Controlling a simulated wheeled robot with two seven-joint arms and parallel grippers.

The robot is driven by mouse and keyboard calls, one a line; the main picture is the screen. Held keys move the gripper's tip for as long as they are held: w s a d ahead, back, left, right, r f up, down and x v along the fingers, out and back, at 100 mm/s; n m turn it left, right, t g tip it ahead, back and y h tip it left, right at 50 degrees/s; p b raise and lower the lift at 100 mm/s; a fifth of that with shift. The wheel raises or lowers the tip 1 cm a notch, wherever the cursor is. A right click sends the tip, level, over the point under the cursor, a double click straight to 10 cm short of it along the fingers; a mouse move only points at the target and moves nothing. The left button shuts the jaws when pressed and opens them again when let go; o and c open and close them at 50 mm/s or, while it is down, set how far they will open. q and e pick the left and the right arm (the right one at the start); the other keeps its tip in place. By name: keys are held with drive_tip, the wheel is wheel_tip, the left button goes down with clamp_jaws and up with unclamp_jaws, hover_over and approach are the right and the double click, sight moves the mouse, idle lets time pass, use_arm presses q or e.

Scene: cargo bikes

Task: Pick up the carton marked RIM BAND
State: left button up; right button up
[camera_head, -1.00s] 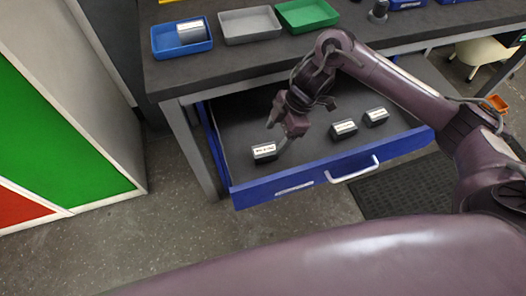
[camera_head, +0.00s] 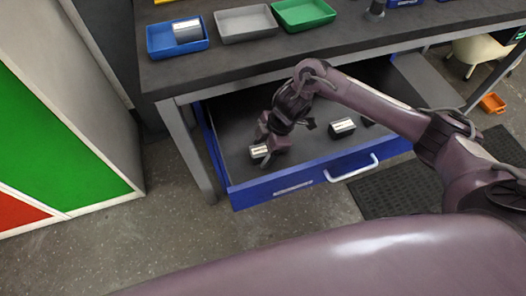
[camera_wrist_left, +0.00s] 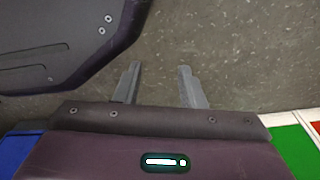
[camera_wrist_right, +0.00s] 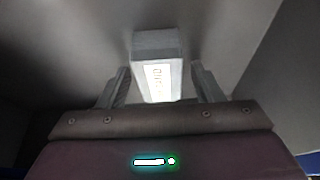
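A small dark carton with a white label (camera_head: 258,151) lies in the left part of the open blue drawer (camera_head: 300,178). My right gripper (camera_head: 266,152) is down at this carton. In the right wrist view the carton (camera_wrist_right: 157,55) stands between the two open fingers, with a gap visible on each side; its label lettering is too blurred to read surely. Another labelled carton (camera_head: 342,127) lies further right in the drawer, and a third (camera_head: 368,121) is mostly hidden behind my right arm. My left gripper (camera_wrist_left: 160,88) is open and empty above the floor.
On the bench top (camera_head: 290,52) stand a blue tray (camera_head: 160,50) holding a carton (camera_head: 187,31), a grey tray (camera_head: 246,37) and a green tray (camera_head: 304,27). The bench edge overhangs the drawer's back. A cabinet (camera_head: 75,120) stands at the left.

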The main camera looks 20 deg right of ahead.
drive_tip(key=c, duration=0.9)
drive_tip(key=shift+r, duration=0.1)
